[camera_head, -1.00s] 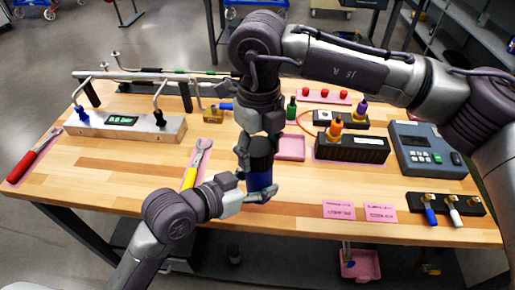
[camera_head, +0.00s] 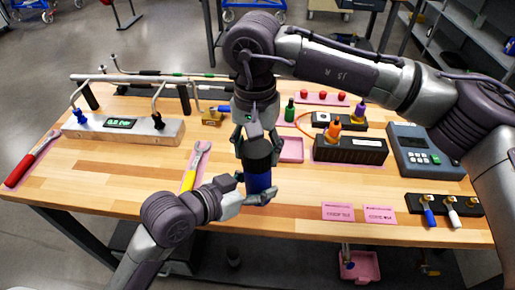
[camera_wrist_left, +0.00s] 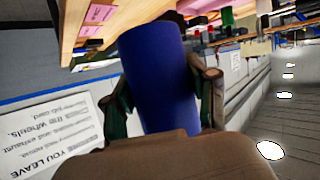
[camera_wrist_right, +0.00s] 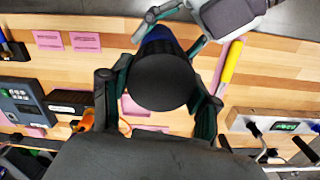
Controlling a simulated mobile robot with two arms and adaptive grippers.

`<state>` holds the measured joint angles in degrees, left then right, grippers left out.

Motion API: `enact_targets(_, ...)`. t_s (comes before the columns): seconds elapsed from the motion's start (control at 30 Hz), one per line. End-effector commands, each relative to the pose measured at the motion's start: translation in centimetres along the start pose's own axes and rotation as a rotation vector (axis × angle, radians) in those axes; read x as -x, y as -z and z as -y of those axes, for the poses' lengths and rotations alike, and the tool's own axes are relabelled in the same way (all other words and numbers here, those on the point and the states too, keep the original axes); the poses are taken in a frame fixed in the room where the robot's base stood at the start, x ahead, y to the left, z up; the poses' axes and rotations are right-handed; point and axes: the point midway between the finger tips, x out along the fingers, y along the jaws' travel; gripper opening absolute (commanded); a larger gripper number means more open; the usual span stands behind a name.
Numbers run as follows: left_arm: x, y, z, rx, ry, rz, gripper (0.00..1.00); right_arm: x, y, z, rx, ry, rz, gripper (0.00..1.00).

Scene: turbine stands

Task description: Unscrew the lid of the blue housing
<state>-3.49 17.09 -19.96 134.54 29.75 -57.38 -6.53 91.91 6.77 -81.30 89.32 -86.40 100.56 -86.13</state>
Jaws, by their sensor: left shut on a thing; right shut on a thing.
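The blue housing (camera_head: 258,183) stands upright above the front part of the wooden table, with a black lid (camera_head: 257,153) on top. My left gripper (camera_head: 255,196) is shut around the housing from the left; its two fingers flank the blue body in the left wrist view (camera_wrist_left: 160,85). My right gripper (camera_head: 257,142) points down from above and is shut on the lid. The right wrist view shows the round black lid top (camera_wrist_right: 160,82) between both fingers. The joint between lid and housing shows no clear gap.
A yellow wrench (camera_head: 195,165) lies left of the housing and a pink tray (camera_head: 291,149) lies behind it to the right. A black block with an orange plug (camera_head: 350,149) and a grey keypad device (camera_head: 425,150) stand farther right. Pink labels (camera_head: 338,211) lie near the front edge.

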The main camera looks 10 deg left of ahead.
Motion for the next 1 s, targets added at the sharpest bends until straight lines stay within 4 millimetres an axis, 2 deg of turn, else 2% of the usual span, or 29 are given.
enact_targets(0.03, 0.1, 0.5, -0.4, -0.004, -0.009, -0.015, 0.00, 0.0, 0.4, 0.0, -0.011, 0.004, -0.008, 0.19)
enact_targets(0.57, 0.2, 0.4, -0.3, -0.005, -0.006, -0.012, 0.00, 0.0, 0.2, 0.0, -0.008, 0.003, -0.005, 0.19)
enact_targets(1.0, 0.1, 0.2, -0.3, -0.004, -0.006, -0.005, 0.00, 1.4, 0.3, 0.1, -0.009, 0.004, -0.007, 0.19)
